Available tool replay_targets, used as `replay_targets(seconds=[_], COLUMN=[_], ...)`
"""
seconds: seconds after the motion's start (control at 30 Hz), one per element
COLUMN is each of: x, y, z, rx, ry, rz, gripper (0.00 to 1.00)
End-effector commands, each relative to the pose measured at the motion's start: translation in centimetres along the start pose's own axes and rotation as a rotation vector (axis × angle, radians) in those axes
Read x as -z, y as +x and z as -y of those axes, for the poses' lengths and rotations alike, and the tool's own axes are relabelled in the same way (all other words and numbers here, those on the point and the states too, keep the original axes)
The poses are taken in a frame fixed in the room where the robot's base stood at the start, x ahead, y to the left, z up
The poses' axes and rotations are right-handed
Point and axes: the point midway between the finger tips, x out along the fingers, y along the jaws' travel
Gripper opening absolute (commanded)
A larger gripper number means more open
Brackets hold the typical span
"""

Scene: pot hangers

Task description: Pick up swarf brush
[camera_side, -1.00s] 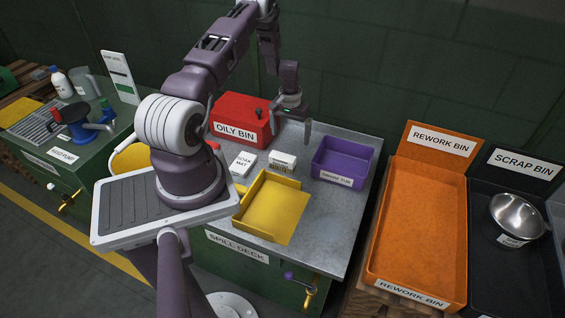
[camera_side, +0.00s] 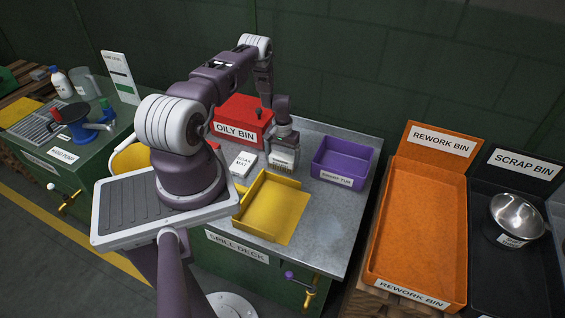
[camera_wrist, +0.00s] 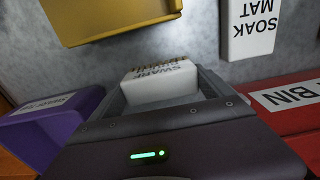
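The swarf brush (camera_side: 283,167) is a small pale block with a printed label, on the grey deck between the soak mat and the purple tub. In the wrist view the brush (camera_wrist: 160,82) shows its white side and upside-down label, with darker bristle-like marks near the label. My gripper (camera_side: 285,160) is lowered over it, with the fingers on either side. In the wrist view the gripper (camera_wrist: 162,90) is open, with narrow gaps beside the brush. The lower part of the brush is partly hidden.
The red oily bin (camera_side: 241,119) stands close behind left, and the white soak mat box (camera_side: 243,164) is just left. The purple tub (camera_side: 343,160) is right. A yellow tray (camera_side: 272,208) lies in front. Bare deck (camera_side: 325,212) is at front right.

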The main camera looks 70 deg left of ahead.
Motion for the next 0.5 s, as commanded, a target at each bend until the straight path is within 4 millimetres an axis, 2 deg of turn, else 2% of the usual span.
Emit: replay_targets(seconds=[0.03,0.1,0.33,0.5], x=[0.0,0.0,0.1,0.2], y=[0.0,0.0,-0.5,-4.4], z=[0.0,0.0,0.0,0.0], rx=[0.0,0.0,0.0,0.0], ry=[0.0,0.0,0.0,0.0], rz=[0.0,-0.001,-0.001,-0.004], gripper=[0.59,0.48,0.48,0.48])
